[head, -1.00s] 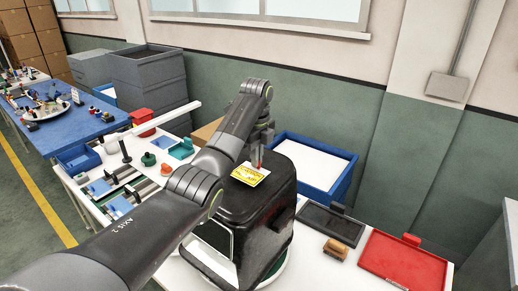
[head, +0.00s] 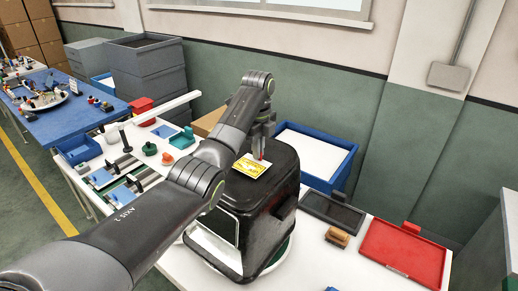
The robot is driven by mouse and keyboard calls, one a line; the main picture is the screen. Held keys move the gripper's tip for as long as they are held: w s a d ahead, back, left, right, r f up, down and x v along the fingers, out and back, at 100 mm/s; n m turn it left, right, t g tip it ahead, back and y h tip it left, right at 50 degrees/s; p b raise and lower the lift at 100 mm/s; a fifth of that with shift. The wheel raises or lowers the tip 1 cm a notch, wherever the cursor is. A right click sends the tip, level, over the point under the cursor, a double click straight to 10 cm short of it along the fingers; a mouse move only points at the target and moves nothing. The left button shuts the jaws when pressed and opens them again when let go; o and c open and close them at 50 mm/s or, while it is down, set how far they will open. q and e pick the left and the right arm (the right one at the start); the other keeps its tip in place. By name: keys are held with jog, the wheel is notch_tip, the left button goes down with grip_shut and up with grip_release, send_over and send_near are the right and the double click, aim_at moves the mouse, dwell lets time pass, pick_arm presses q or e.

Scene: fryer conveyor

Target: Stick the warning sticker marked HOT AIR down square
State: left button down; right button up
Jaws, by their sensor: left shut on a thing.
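The yellow warning sticker (head: 251,166) is over the top face of the black fryer (head: 268,190), near its left edge. Its print is too small to read. My left gripper (head: 262,155) is at the sticker's far right edge, pointing down, and is shut on it. I cannot tell whether the sticker touches the fryer top or sits just above it. The fryer stands on a round white base (head: 277,262) on the white table. My right gripper is not in view.
A blue bin (head: 318,155) with a white inside stands behind the fryer. A dark tray (head: 332,212), a wooden-handled block (head: 338,237) and a red tray (head: 403,253) lie to the right. Green and red parts (head: 167,158) and fixtures crowd the table's left.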

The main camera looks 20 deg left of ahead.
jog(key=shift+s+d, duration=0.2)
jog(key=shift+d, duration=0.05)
pick_arm(q)
jog(key=shift+d+f, duration=0.1)
jog(key=shift+d, duration=0.05)
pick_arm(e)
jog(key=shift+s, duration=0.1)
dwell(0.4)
pick_arm(q)
jog(key=shift+f, duration=0.4)
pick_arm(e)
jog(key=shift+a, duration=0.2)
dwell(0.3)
pick_arm(q)
jog(key=c, duration=0.9)
grip_release()
jog(key=shift+c, duration=0.2)
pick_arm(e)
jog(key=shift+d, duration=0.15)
